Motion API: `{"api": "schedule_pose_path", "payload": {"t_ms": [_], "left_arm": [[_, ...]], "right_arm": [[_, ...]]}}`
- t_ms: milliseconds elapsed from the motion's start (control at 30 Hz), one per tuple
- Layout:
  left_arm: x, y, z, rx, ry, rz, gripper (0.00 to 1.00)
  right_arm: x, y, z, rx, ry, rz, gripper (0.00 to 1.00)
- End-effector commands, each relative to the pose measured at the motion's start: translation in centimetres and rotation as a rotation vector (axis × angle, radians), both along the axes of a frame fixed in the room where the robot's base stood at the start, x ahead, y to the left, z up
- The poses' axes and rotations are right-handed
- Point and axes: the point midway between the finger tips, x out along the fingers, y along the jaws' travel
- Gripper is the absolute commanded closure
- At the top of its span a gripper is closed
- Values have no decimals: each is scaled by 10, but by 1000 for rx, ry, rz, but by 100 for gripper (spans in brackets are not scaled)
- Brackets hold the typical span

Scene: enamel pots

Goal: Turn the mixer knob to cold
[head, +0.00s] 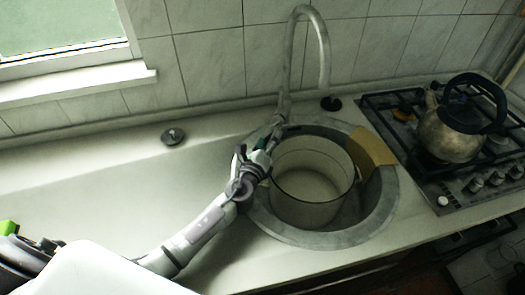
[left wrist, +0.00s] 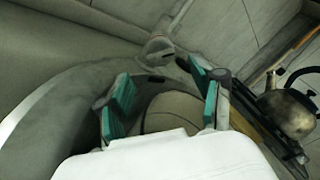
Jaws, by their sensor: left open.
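The mixer tap (head: 310,35) has a tall arched spout and stands behind the round sink. Its lower body (head: 280,122), where the knob would be, is partly hidden by my left gripper (head: 262,150) in the head view. In the left wrist view, the grey tap base (left wrist: 158,47) shows beyond my left gripper (left wrist: 161,85). Its teal-padded fingers are spread apart with nothing between them. I cannot make out the knob's setting. My right gripper is in neither view.
A large enamel pot (head: 308,205) stands in the round sink (head: 300,238), just beside my left gripper. A tan piece (head: 372,148) lies over the sink's right rim. A kettle (head: 452,135) stands on the stove at right. The counter (head: 95,190) at left is mostly clear.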

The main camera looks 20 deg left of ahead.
Motion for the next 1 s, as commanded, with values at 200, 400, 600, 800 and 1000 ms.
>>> {"api": "schedule_pose_path", "payload": {"t_ms": [200,400,600,800,1000], "left_arm": [[-44,0,-1,0,2,-1,33],[-63,0,0,1,1,-1,33],[-65,0,0,1,0,0,33],[-65,0,0,1,0,0,33],[-65,0,0,1,1,-1,33]], "right_arm": [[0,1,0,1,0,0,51],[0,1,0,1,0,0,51],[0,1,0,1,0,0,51],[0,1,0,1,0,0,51],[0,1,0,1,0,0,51]]}}
